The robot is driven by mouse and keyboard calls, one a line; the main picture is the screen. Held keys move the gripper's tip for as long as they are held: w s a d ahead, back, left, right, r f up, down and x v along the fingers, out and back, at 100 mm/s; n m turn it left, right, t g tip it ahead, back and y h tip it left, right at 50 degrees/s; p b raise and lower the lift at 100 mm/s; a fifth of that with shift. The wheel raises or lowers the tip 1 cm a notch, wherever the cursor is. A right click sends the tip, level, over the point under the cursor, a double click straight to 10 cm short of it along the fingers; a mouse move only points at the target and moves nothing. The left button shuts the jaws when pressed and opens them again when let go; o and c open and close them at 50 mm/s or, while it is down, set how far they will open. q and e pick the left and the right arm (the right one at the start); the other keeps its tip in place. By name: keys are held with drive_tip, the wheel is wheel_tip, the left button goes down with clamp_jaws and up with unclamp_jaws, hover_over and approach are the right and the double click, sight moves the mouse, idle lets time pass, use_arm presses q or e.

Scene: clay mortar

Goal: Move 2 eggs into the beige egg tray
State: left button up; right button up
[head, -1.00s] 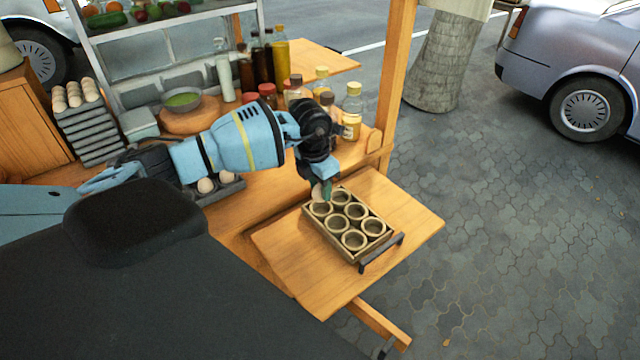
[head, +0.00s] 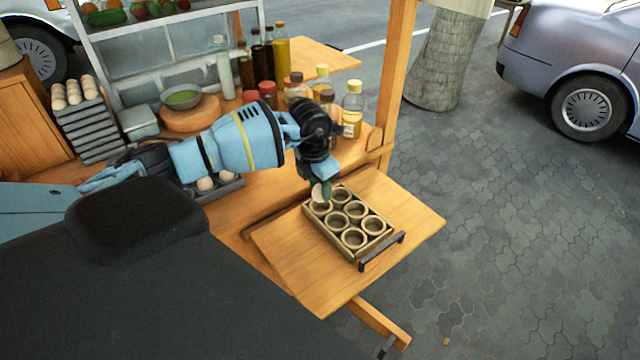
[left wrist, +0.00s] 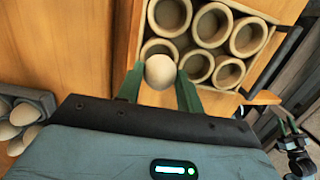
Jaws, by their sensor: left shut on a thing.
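My left gripper (head: 321,192) is shut on a pale egg (left wrist: 160,72), which sits between its green fingertips. The egg is over the end of the beige egg tray (head: 333,239) far from the handle, at a corner cup (left wrist: 152,46). I cannot tell whether it touches the cup. The tray has two rows of round cups; the cups visible in the head view look hollow, and the held egg partly hides the corner one. More eggs (head: 205,184) lie in a dark tray (head: 228,188) behind my left arm. My right gripper (left wrist: 289,126) shows small in the left wrist view.
The beige tray stands on a wooden side shelf (head: 420,222), with bare wood around it. Several bottles (head: 352,108) stand behind it near a wooden post (head: 398,70). A stack of egg trays (head: 88,130) and a green bowl (head: 182,97) are further left.

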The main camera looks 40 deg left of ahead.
sight(320, 197)
use_arm(q)
drive_tip(key=shift+f, duration=0.3)
use_arm(e)
drive_tip(key=shift+s+d+f, duration=0.1)
drive_tip(key=shift+s+f, duration=0.05)
use_arm(q)
drive_tip(key=shift+f, duration=0.6)
use_arm(e)
drive_tip(key=shift+s+a+f, duration=0.2)
drive_tip(key=shift+f, duration=0.1)
use_arm(q)
drive_tip(key=shift+f+b, duration=0.35)
drive_tip(key=shift+b, duration=0.05)
use_arm(e)
drive_tip(key=shift+s+d+f, duration=0.2)
use_arm(q)
drive_tip(key=shift+f, duration=0.5)
use_arm(e)
drive_tip(key=shift+s+a+f, duration=0.15)
drive_tip(key=shift+a+f, duration=0.05)
drive_tip(key=shift+f, duration=0.05)
use_arm(q)
drive_tip(key=shift+f+b, duration=0.3)
drive_tip(key=shift+f, duration=0.1)
use_arm(e)
drive_tip(key=shift+s+d+f+g, duration=0.15)
drive_tip(key=shift+s+f+g, duration=0.05)
drive_tip(key=shift+g, duration=0.1)
use_arm(q)
drive_tip(key=o, duration=0.7)
